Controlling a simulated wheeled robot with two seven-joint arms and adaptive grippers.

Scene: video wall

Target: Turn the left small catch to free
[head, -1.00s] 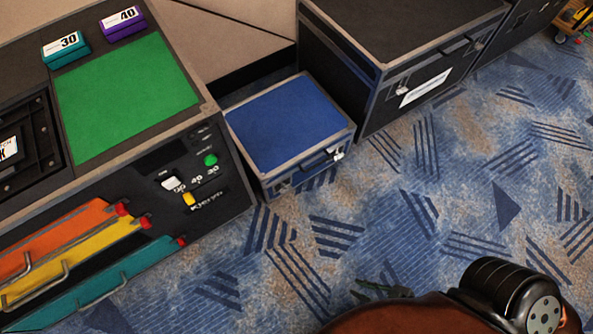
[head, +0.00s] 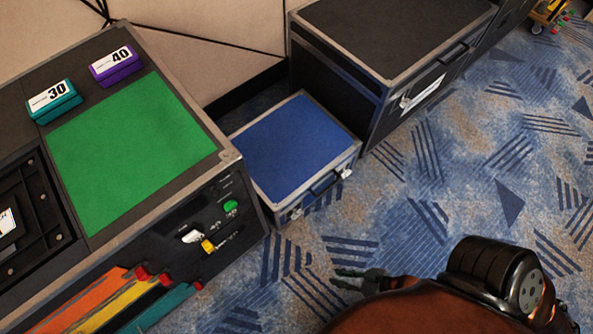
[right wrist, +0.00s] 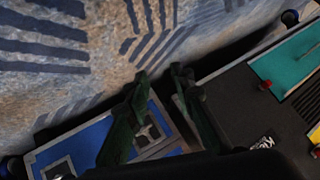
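A small blue-topped case (head: 295,145) stands on the carpet beside the desk-like unit. Its front has a left small catch (head: 296,213), a right small catch (head: 345,173) and a handle between them. My right gripper (head: 340,279) is in front of the case, low in the head view, apart from it. In the right wrist view its two fingers (right wrist: 158,98) are spread with nothing between them. The blue case (right wrist: 85,140) lies beyond them there, with a metal catch (right wrist: 148,132) near the fingers. The catches' exact angle is too small to tell. My left gripper is out of view.
The unit (head: 215,160) with a green mat, small numbered boxes, knobs and coloured drawers stands close on the left. A large black case (head: 390,50) stands behind right. Patterned carpet (head: 450,170) is free in front and right.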

